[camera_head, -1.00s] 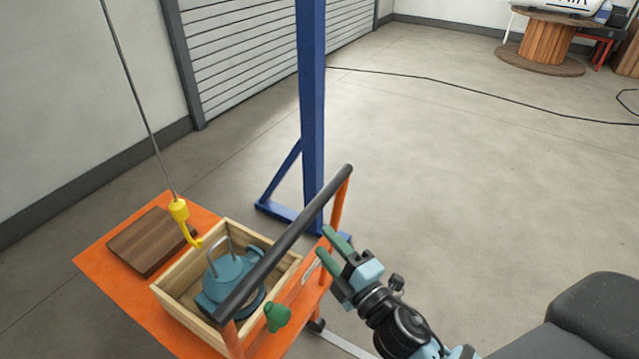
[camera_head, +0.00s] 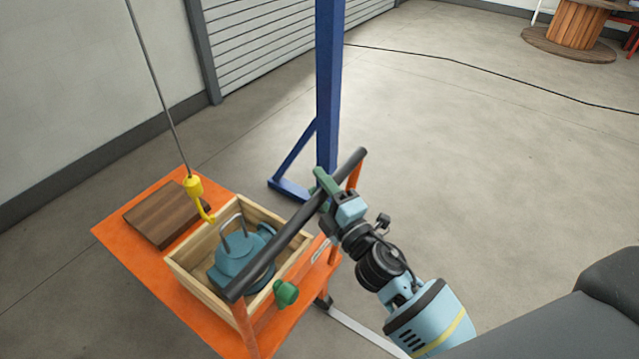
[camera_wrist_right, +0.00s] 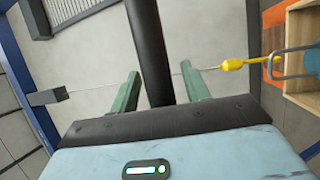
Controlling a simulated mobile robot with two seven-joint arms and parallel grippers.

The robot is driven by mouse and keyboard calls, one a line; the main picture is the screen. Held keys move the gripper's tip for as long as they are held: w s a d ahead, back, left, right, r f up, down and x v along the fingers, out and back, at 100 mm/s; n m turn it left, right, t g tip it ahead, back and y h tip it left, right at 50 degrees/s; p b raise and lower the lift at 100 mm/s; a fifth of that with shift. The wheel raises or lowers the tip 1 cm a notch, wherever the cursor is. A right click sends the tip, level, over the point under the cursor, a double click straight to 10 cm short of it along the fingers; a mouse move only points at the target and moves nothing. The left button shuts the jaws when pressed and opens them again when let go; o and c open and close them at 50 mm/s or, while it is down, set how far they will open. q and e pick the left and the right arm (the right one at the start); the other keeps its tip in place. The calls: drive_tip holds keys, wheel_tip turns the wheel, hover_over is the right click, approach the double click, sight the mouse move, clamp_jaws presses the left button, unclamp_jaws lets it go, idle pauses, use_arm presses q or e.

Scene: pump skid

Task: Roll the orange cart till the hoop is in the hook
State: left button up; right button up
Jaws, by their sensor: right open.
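The orange cart (camera_head: 125,233) stands at the lower left with its black handle bar (camera_head: 283,240) toward me. On it, a wooden crate (camera_head: 192,286) holds a blue-teal pump (camera_head: 238,256) with a grey metal hoop (camera_head: 233,220) on top. A yellow hook (camera_head: 205,211) hangs on a cable just left of the hoop. In the right wrist view, the hook (camera_wrist_right: 234,65) points at the hoop (camera_wrist_right: 282,64); I cannot tell whether they touch. My right gripper (camera_head: 322,190) is open at the bar's far part, its fingers on either side of the bar (camera_wrist_right: 152,55). My left gripper is out of view.
A brown wooden block (camera_head: 163,214) lies on the cart left of the crate. A blue post (camera_head: 328,90) with a braced foot stands just behind the cart. A green knob (camera_head: 286,293) sits by the handle.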

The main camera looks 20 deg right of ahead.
drive_tip(key=shift+w+a+r, duration=0.1)
drive_tip(key=shift+w+a, duration=0.05)
drive_tip(key=shift+w, duration=0.3)
drive_tip(key=shift+c, duration=0.2)
clamp_jaws()
drive_tip(key=w+a+b, duration=0.2)
drive_tip(key=w+a, duration=0.5)
drive_tip(key=w, duration=0.2)
drive_tip(key=shift+w+a+b, duration=0.15)
drive_tip(key=shift+w+b, duration=0.05)
drive_tip(key=shift+b, duration=0.15)
